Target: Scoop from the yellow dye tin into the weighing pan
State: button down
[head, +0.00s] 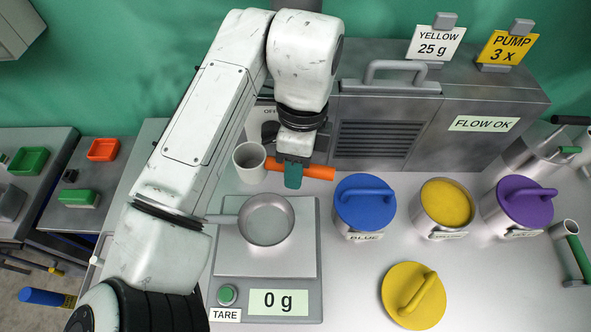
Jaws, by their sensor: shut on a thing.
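My gripper (293,176) is shut on the orange handle (318,172) of a scoop, above and behind the scale. The scoop's pale grey cup (249,163) is left of the fingers, its mouth facing up; I cannot tell whether anything is in it. The yellow dye tin (433,226) stands open to the right, with yellow powder (447,203) in it. Its yellow lid (405,306) lies on the counter in front. The round metal weighing pan (266,220) sits on the scale (235,263), looks empty, and the display (278,302) reads 0 g.
A blue-lidded tin (362,208) stands between scale and yellow tin; a purple-lidded tin (520,205) stands right of it. A grey machine (480,85) reading FLOW OK backs the counter. Cards read YELLOW 25 g (436,42) and PUMP 3 x (506,48). A green-handled tool (575,252) is far right.

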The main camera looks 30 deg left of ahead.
jog(key=shift+r, duration=0.45)
jog(key=shift+r, duration=0.1)
jog(key=shift+r, duration=1.9)
